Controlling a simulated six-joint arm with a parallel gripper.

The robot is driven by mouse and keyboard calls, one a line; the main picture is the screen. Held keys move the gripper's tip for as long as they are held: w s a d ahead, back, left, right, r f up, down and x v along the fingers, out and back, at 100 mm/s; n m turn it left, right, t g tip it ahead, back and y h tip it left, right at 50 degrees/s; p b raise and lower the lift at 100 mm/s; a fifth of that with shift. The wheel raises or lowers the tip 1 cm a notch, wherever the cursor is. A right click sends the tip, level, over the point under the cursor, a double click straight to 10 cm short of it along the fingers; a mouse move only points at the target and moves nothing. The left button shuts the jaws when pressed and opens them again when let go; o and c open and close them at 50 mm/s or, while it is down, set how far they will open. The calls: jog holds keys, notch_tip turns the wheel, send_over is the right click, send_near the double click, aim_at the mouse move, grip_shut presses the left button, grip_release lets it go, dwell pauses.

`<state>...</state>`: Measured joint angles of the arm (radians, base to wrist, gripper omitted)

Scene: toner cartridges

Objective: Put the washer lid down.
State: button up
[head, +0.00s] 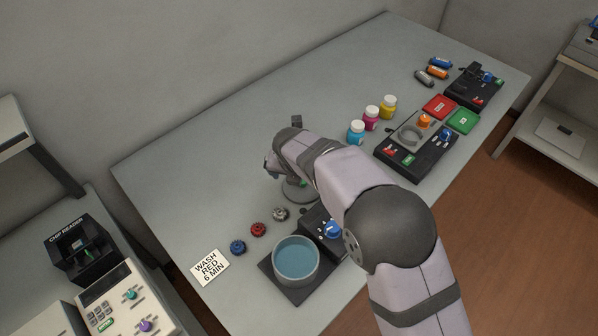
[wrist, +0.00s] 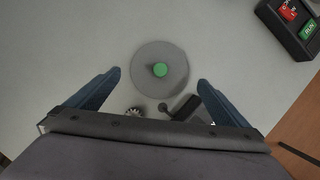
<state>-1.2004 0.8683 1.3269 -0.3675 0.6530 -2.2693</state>
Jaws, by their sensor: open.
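The washer lid (wrist: 160,70) is a round grey disc with a green knob, lying flat on the table in the wrist view. In the head view the lid (head: 296,193) shows partly under my arm, behind the washer. My gripper (wrist: 159,79) is open above it, one blue finger on each side of the disc, with gaps between fingers and disc. The fingers look clear of the green knob. The washer tub (head: 296,262) is uncovered and holds blue liquid. Its black control box (head: 322,232) with a blue dial is partly hidden by my arm.
Blue, red and grey gear-like pieces (head: 258,229) lie left of the washer, near a WASH RED card (head: 209,267). Toner bottles (head: 372,117) and a black machine (head: 417,146) stand farther right. The table's back left is clear.

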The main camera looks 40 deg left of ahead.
jog(key=b+v, duration=0.1)
jog(key=v, duration=0.5)
jog(key=shift+r, duration=0.25)
jog(key=shift+s+d, duration=0.15)
jog(key=w+d+m+h, duration=0.1)
jog(key=w+d+m, duration=0.45)
jog(key=d, duration=0.35)
jog(key=w+d+m+h, duration=0.1)
jog(key=w+d+m, duration=0.4)
jog(key=d+m, duration=0.3)
jog(key=d+m+g, duration=0.2)
jog(key=d+m, duration=0.9)
jog(key=d, duration=0.7)
jog(key=s+d+f+m+g, duration=0.1)
jog(key=s+d+m, duration=1.2)
jog(key=d+m, duration=0.4)
jog(key=shift+f+m+g, duration=0.25)
jog(key=shift+m+g, duration=0.05)
jog(key=shift+m, duration=0.35)
